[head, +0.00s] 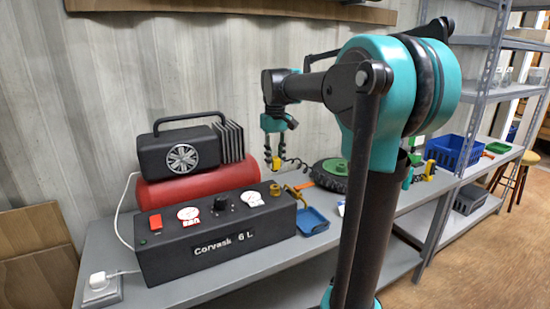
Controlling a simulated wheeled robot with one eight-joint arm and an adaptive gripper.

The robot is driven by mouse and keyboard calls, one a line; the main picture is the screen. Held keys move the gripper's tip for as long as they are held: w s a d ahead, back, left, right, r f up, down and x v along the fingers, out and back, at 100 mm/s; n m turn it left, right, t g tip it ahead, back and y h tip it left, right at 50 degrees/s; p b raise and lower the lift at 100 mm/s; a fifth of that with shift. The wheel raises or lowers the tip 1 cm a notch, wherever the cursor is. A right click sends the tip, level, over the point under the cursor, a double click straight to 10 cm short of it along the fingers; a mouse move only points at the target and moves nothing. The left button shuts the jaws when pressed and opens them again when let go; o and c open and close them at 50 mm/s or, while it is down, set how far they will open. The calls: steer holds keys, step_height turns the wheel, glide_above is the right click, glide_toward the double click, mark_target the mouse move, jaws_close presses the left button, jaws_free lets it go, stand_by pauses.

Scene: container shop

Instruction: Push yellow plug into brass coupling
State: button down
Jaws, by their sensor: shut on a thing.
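My gripper (274,153) hangs fingers-down above the right end of the black Corvask 6 L compressor box. It is shut on the yellow plug (275,164). A black coiled hose (296,163) runs from near the plug to the right. The brass coupling (275,190) stands on top of the box near its right end. The plug is a little above the coupling, with a visible gap between them. The exact sideways alignment is hard to tell at this size.
The black box (200,262) has a red switch, gauges and a knob. A red tank (190,183) with a motor stands behind. Blue crate (450,153) farther right.

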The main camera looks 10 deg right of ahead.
mark_target(276, 171)
steer(key=shift+f, duration=2.55)
steer(key=shift+s+f, duration=0.15)
steer(key=shift+f, duration=0.45)
stand_by(0.4)
steer(key=c, duration=1.2)
jaws_free()
step_height(276, 171, up, 12)
